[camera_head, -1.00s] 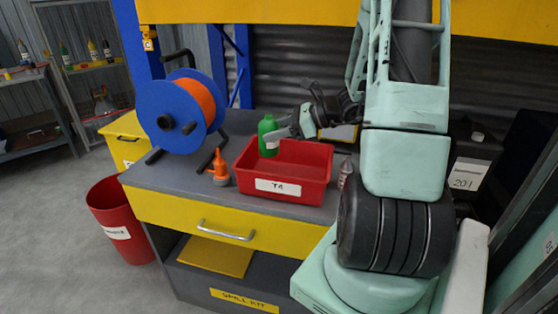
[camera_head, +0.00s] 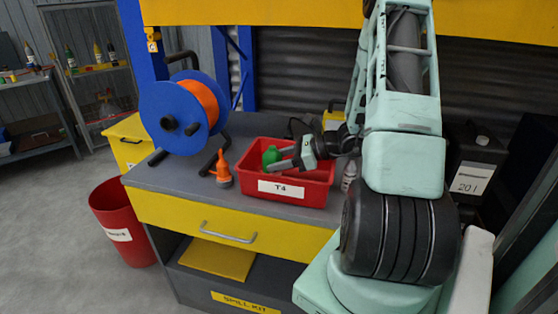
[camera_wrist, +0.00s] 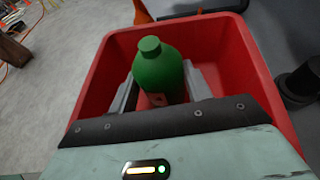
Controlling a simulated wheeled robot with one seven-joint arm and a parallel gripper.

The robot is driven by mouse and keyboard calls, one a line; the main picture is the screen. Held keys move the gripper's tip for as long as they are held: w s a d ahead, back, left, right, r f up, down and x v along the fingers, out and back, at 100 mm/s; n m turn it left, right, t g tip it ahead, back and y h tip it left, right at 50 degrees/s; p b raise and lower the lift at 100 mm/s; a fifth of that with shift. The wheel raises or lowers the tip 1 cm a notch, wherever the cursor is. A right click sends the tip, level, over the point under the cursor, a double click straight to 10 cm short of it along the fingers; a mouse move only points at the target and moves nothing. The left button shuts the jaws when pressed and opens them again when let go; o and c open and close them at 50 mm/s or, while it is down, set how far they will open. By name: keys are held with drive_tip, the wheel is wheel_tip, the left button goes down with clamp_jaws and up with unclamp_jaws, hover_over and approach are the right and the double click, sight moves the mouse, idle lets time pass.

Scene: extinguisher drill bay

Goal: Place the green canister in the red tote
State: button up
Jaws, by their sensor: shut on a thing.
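The green canister (camera_head: 271,156) is inside the red tote (camera_head: 292,190), upright or nearly so, toward the tote's left side. In the wrist view the canister (camera_wrist: 158,70) stands between the two fingers of my gripper (camera_wrist: 160,86), with the red tote's walls (camera_wrist: 88,84) around it. In the head view my gripper (camera_head: 281,160) reaches into the tote from the right and is shut on the canister. The canister's base is hidden, so I cannot tell whether it touches the tote floor. The tote has a white T4 label on its front.
A blue reel with orange hose (camera_head: 172,118) is farther left on the grey bench (camera_head: 190,182). A small pale bottle (camera_head: 349,176) stands right of the tote. A red bin (camera_head: 121,225) is on the floor.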

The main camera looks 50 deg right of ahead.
drive_tip(key=o, duration=1.3)
drive_tip(key=shift+f, duration=0.1)
drive_tip(key=shift+r, duration=0.25)
drive_tip(key=v, duration=1.2)
drive_tip(key=shift+p, duration=0.35)
